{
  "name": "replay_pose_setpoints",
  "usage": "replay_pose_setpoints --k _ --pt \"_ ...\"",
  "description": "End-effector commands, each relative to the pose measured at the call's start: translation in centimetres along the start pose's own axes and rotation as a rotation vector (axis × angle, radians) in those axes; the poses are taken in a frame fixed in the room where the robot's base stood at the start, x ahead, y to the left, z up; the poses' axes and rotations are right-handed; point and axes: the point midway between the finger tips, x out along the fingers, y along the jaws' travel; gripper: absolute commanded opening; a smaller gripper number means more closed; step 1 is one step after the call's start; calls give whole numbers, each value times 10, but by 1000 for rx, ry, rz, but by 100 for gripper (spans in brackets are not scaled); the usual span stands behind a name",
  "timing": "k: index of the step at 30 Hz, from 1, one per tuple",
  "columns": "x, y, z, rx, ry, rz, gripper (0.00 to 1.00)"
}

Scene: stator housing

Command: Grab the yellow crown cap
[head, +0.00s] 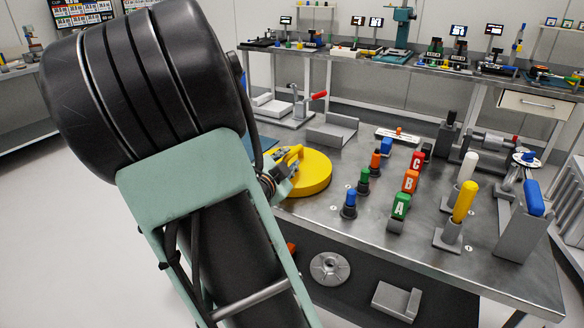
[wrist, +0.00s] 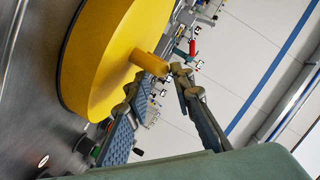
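The yellow crown cap (head: 312,174) is a large, thick yellow disc lying on the near left part of the steel table. A yellow bar-like grip rises from its top. In the wrist view the cap (wrist: 98,55) fills the upper left, and its grip (wrist: 150,63) sticks out toward the fingertips. My gripper (head: 283,168) is at the cap's left side, close to the grip. In the wrist view my gripper's fingers (wrist: 156,76) are apart, with the end of the grip at or between their tips. I cannot tell whether they touch it.
Blue, green and orange pegs (head: 349,205) stand right of the cap, then lettered blocks (head: 400,206). A yellow-handled post (head: 463,203) and a blue-topped block (head: 533,200) are farther right. A grey bracket (head: 332,132) lies behind the cap.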

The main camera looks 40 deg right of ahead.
Motion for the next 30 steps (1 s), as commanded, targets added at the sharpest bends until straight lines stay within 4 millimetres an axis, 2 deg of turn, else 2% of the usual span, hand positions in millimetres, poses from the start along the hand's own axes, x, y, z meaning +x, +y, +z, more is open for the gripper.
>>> replay_pose_setpoints --k 12,20,21,27,30 --pt "50 -2 1 -1 2 1 22" --pt "54 -4 0 1 -1 0 22" --pt "54 -4 0 1 -1 0 21" --pt "54 -4 0 1 -1 0 0" --pt "54 -4 0 1 -1 0 0"
